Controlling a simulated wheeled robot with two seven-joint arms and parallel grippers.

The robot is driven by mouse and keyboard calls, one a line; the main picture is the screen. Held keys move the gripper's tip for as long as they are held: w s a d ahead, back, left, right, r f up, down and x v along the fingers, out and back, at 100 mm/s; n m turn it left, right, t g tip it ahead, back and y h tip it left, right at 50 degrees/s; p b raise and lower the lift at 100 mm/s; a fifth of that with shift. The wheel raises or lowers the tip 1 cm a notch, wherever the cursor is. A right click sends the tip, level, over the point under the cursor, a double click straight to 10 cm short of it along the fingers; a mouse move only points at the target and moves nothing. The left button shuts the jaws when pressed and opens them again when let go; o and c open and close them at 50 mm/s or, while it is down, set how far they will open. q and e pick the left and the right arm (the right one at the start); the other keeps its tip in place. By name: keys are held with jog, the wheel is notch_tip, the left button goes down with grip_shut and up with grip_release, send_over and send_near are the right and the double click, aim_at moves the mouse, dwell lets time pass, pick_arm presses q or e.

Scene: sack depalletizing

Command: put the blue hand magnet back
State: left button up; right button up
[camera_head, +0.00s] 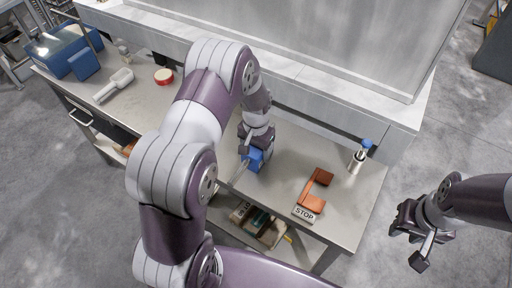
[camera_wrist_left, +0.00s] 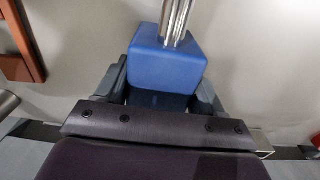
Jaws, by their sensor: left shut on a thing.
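The blue hand magnet (camera_head: 254,160) is a blue block with a steel rod. My left gripper (camera_head: 249,154) is shut on the block, low over the middle of the steel worktable (camera_head: 290,157). In the left wrist view the blue block (camera_wrist_left: 166,65) sits between the two fingers (camera_wrist_left: 162,92), with the steel rod pointing up the picture. I cannot tell whether the magnet touches the tabletop. My right gripper (camera_head: 422,238) is open and empty, out past the table's right end over the floor.
A blue-topped metal cylinder (camera_head: 358,158) stands near the back right. A scoop (camera_head: 115,85), red-rimmed roll (camera_head: 163,76) and blue box (camera_head: 62,52) are at left. A low wall borders the back.

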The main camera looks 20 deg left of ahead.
pick_arm(q)
jog(key=shift+w, duration=0.1)
jog(key=o, duration=1.6)
jog(key=shift+f, duration=0.1)
jog(key=shift+r, duration=0.35)
notch_tip(320, 180, up, 12)
jog(key=b, duration=0.1)
jog(key=shift+n+t, duration=0.7)
jog(key=s+d, duration=0.1)
jog(key=s, duration=0.4)
jog(key=s+d, duration=0.1)
jog(key=s, duration=0.4)
jog(key=s+d, duration=0.2)
jog(key=s, duration=0.4)
